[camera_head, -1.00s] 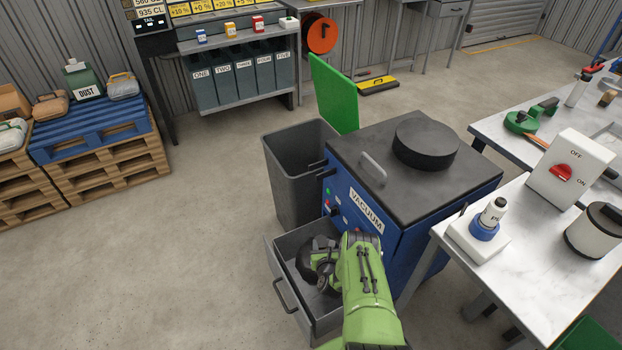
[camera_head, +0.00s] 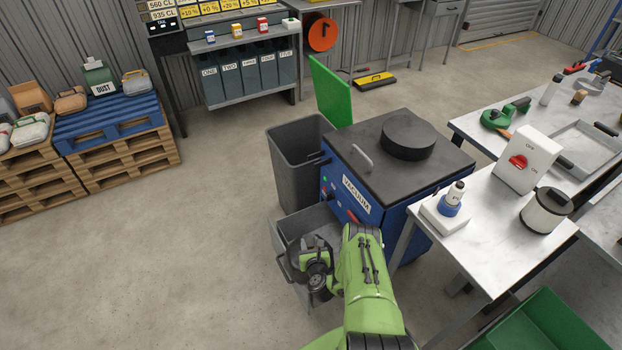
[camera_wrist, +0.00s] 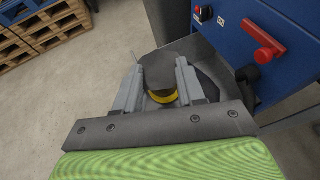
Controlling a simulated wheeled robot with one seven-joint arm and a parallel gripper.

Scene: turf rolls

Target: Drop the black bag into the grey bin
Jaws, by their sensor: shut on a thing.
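The open grey bin (camera_head: 297,182) stands left of the blue vacuum cabinet (camera_head: 385,215) in the head view. My gripper (camera_head: 314,262) is near the grey drawer at the cabinet's base, nearer to me than the bin and apart from it. In the wrist view, my gripper (camera_wrist: 168,82) is shut on a dark grey to black thing (camera_wrist: 170,68), which I take for the black bag. A yellow band (camera_wrist: 163,97) shows at its near end. In the head view the held thing is mostly hidden by my gripper and arm.
The grey drawer (camera_head: 292,226) is pulled out under my gripper. A green panel (camera_head: 330,92) stands behind the bin. A white-topped table (camera_head: 490,225) is close on the right, with a green crate (camera_head: 545,335) below. The floor to the left is clear.

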